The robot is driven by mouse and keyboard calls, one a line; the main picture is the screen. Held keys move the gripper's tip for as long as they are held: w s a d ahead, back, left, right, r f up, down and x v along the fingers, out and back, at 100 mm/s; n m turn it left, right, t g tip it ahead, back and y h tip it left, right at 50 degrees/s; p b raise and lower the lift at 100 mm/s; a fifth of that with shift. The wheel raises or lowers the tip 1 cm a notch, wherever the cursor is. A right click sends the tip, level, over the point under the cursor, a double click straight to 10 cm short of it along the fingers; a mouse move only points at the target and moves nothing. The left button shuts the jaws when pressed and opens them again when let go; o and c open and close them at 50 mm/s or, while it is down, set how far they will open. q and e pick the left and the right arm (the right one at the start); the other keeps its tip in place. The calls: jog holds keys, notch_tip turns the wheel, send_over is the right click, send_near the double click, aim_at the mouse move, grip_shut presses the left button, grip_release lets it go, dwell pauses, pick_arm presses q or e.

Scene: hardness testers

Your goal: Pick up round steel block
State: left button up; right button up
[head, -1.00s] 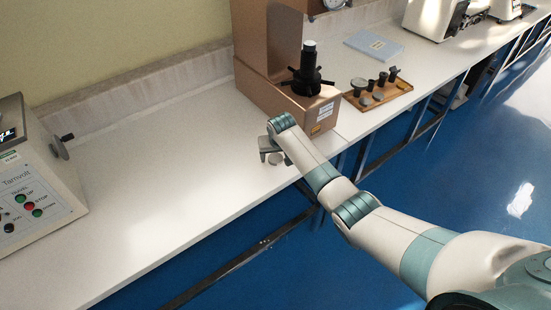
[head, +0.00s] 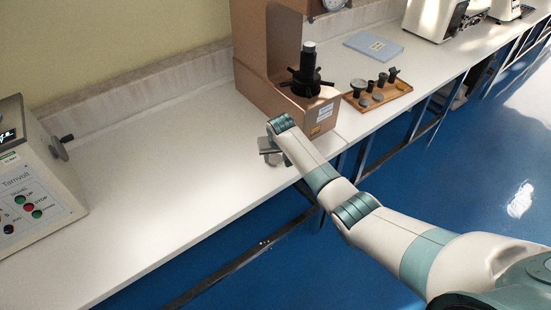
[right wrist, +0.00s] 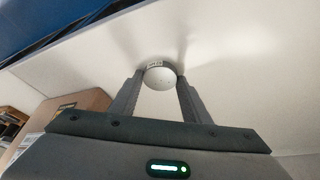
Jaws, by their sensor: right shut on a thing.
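The round steel block (right wrist: 159,77) is a pale grey disc with small markings on its edge. In the right wrist view it sits between the two fingertips of my right gripper (right wrist: 157,82), with one finger against each side. In the head view my right gripper (head: 271,153) is low over the front part of the white bench, left of the brown tester. The block is mostly hidden there by the gripper. I cannot tell whether it touches the bench. My left gripper is not in view.
A brown tester (head: 262,92) with a black spindle (head: 308,70) stands just behind my right gripper. A wooden tray (head: 385,104) with small parts is right of it, and a blue-grey book (head: 373,46) behind. Another tester (head: 35,175) stands left. The bench (head: 150,190) between is clear.

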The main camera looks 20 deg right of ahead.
aim_at(279, 161)
jog(key=shift+r, duration=0.1)
jog(key=shift+r, duration=0.55)
jog(key=r, duration=0.1)
jog(key=d+r+b, duration=0.1)
jog(key=r, duration=0.1)
jog(key=shift+s+r+b, duration=0.1)
jog(key=shift+s+b, duration=0.1)
jog(key=shift+b, duration=0.1)
jog(key=s+d+r+b, duration=0.2)
jog(key=s+d+r, duration=0.3)
jog(key=d, duration=0.4)
jog(key=shift+s+d+r+b, duration=0.15)
jog(key=shift+r+b, duration=0.2)
jog(key=shift+r, duration=0.4)
